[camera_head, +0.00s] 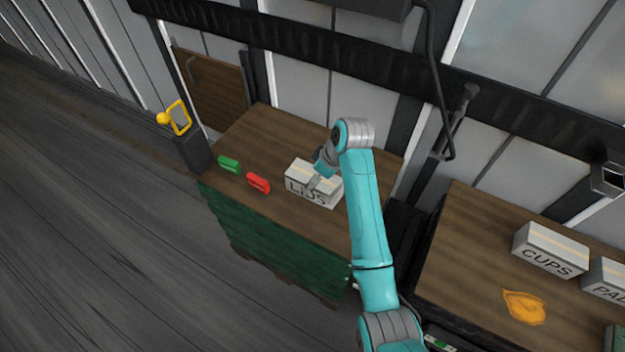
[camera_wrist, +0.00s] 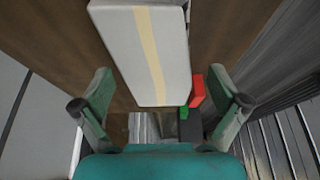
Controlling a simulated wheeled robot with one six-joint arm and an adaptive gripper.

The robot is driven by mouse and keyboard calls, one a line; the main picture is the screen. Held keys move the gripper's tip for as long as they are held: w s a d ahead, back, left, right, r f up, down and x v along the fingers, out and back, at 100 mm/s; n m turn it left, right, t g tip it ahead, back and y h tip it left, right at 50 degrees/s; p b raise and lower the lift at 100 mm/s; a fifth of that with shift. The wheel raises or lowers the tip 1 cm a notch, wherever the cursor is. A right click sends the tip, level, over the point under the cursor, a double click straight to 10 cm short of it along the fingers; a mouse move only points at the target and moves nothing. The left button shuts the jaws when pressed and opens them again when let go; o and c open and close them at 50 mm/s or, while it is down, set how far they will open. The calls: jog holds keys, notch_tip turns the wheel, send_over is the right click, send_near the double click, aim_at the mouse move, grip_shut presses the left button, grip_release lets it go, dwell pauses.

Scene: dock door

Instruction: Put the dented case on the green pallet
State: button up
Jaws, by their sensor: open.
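A white case marked LIDS (camera_head: 312,187) with a pale tape strip sits on the wooden top (camera_head: 285,222) of a green slatted stack (camera_head: 268,248), which looks like the green pallet. My gripper (camera_head: 325,172) is at this case, partly hidden by my wrist. In the wrist view my gripper (camera_wrist: 160,76) is open, with one finger to each side of the case (camera_wrist: 125,45) and gaps between. Two more white cases, CUPS (camera_head: 550,249) and one cut off by the picture edge (camera_head: 608,280), stand on the right table. I see no clear dent on any case.
A green item (camera_head: 229,163) and a red item (camera_head: 258,183) lie left of the LIDS case. A black post with a yellow handle (camera_head: 180,118) stands at the back left. The right table (camera_head: 465,265) holds an orange cloth (camera_head: 524,307). Open floor lies left.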

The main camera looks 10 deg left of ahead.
jog(key=v, duration=0.8)
jog(key=shift+r, duration=0.2)
